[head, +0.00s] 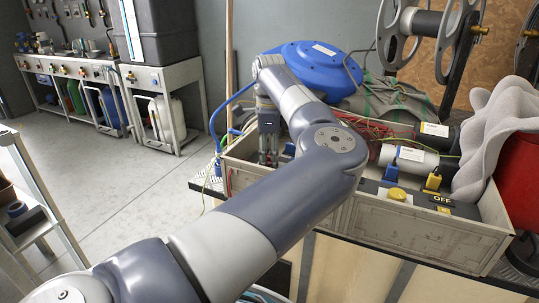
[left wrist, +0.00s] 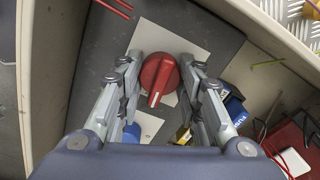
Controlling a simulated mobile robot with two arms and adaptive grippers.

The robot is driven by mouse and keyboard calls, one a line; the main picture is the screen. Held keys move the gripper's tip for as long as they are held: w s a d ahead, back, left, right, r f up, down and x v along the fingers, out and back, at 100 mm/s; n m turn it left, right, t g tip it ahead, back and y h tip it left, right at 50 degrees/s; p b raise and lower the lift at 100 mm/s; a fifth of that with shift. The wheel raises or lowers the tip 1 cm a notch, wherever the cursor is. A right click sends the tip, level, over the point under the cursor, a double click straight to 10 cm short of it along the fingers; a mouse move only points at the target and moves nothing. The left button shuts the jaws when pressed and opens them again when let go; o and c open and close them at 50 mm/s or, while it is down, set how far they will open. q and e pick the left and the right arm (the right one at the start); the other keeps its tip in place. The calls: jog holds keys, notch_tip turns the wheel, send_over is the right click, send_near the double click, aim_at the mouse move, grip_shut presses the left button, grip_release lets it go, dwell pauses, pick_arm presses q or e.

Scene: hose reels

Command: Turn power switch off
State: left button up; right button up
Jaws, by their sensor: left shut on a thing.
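My left gripper (head: 268,155) points down into the left end of a long grey box (head: 425,232) on the bench. In the left wrist view its fingers (left wrist: 159,70) are shut on a red rotary knob (left wrist: 160,76), one on each side. The knob has a white line pointing towards the bottom of that picture and sits over a pale plate (left wrist: 190,42). The knob is hidden in the head view. A panel with an OFF label (head: 442,199) and a yellow button (head: 397,193) lies farther right in the box. My right gripper is not in view.
The box walls stand close around the left gripper. Cables, white-labelled cylinders (head: 409,158) and a blue reel (head: 317,68) lie to its right and behind. A wavy grey hose (head: 495,135) is at the right. The floor (head: 110,185) at left is open.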

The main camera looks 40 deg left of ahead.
pick_arm(q)
jog(key=shift+r+n+p, duration=0.15)
jog(key=shift+n+p, duration=0.4)
jog(key=shift+n, duration=0.15)
jog(key=shift+n+p, duration=0.3)
jog(key=shift+n, duration=0.2)
jog(key=n+p, duration=0.1)
jog(key=n, duration=0.2)
jog(key=shift+n+p, duration=0.3)
jog(key=n+p, duration=0.1)
jog(key=n, duration=0.3)
jog(key=shift+n, duration=0.3)
jog(key=n, duration=0.2)
jog(key=shift+n+p, duration=0.3)
jog(key=shift+p, duration=0.05)
jog(key=shift+n, duration=1.6)
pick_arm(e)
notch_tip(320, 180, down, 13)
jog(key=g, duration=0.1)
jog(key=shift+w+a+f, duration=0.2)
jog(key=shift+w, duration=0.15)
pick_arm(q)
jog(key=shift+f, duration=0.2)
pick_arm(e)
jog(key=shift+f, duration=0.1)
